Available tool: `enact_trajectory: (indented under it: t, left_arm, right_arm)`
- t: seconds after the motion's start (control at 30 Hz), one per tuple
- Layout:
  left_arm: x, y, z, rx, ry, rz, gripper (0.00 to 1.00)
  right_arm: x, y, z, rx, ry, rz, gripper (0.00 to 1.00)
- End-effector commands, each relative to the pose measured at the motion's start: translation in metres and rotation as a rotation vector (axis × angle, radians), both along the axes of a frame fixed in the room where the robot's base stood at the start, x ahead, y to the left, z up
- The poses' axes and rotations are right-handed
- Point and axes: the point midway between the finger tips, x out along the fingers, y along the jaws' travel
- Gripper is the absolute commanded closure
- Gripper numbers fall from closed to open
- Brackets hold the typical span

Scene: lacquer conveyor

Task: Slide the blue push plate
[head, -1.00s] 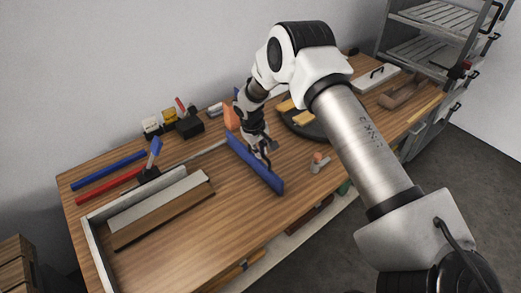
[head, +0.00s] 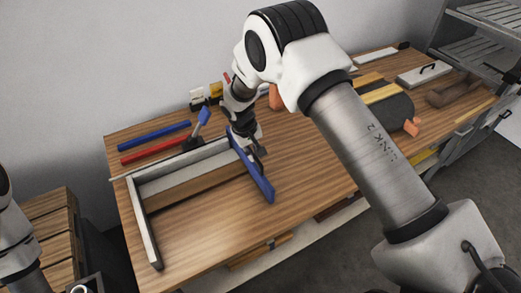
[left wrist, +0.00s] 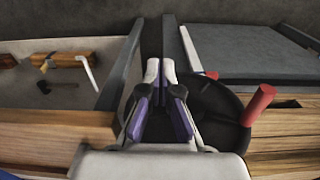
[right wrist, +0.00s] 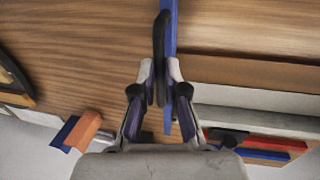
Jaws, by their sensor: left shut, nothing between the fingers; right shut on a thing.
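The blue push plate (head: 264,187) stands on edge on the wooden table, at the right end of a low light-walled frame (head: 141,215). Its far end is close to the frame's back wall; I cannot tell if they touch. My right gripper (head: 254,153) is at the plate's right side. In the right wrist view the right gripper (right wrist: 160,85) is shut on the dark handle (right wrist: 159,45) of the blue plate (right wrist: 171,25). My left gripper (left wrist: 160,75) is shut and empty, away from the plate.
Inside the frame a brown strip (head: 195,184) lies along the back wall. A blue bar (head: 155,135) and a red bar (head: 150,151) lie behind it. Bare tabletop (head: 310,190) lies right of the plate. A red cylinder (left wrist: 258,104) is near my left gripper.

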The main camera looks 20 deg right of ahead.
Motion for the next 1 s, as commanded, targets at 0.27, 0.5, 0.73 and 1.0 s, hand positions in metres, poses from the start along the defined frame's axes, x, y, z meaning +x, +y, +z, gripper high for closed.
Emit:
enact_trajectory:
  t: [0.27,0.5,0.73,1.0]
  left_arm:
    - [0.0,0.0,0.0,0.0,0.0,-0.001,1.0]
    - [0.0,0.0,0.0,0.0,0.0,-0.001,1.0]
    - [0.0,0.0,0.0,0.0,0.0,-0.001,1.0]
    - [0.0,0.0,0.0,0.0,0.0,-0.001,1.0]
  right_arm:
    - [0.0,0.003,-0.001,0.001,0.0,-0.001,1.0]
    - [0.0,0.002,-0.001,0.0,0.0,0.0,0.63]
    - [0.0,0.002,0.0,0.0,0.0,0.0,0.63]
    - [0.0,0.009,0.033,-0.001,-0.003,0.001,0.63]
